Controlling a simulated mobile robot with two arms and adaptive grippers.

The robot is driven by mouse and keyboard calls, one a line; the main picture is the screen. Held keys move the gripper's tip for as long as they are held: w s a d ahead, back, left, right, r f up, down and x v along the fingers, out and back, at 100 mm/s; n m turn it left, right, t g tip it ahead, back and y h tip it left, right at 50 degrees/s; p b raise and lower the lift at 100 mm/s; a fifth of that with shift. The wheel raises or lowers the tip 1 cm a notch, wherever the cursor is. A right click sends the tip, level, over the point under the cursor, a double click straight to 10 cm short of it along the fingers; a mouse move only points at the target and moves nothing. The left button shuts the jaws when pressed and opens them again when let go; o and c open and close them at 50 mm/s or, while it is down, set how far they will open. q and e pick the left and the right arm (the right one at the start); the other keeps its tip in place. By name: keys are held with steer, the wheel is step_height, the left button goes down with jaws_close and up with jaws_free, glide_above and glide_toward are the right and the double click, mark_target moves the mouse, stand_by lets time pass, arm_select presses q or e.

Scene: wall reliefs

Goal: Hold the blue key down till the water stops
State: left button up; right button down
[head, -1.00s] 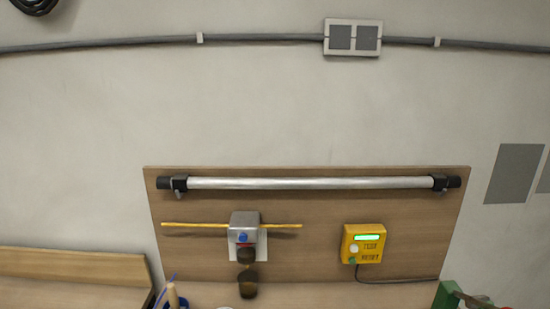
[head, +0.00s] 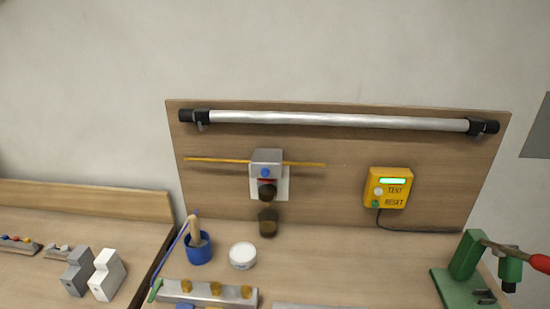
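A grey box (head: 267,160) on a white plate is fixed to the wooden back board, with a thin yellow rod or pipe (head: 305,165) running out to both sides. A round blue key (head: 265,173) sits on the front of the box, above a red strip. A dark round part (head: 267,191) hangs under the box. A dark brown cup-like thing (head: 268,222) is below it, near the foot of the board. I cannot make out any water. Neither of my grippers is in view, and nothing touches the blue key.
A yellow TEST/RESET box (head: 388,188) with a lit green display is on the board, under a long white tube (head: 340,120). A blue pot with tools (head: 198,249), a white round tub (head: 243,256), a grey rail (head: 208,293) and a green press (head: 466,262) stand on the bench.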

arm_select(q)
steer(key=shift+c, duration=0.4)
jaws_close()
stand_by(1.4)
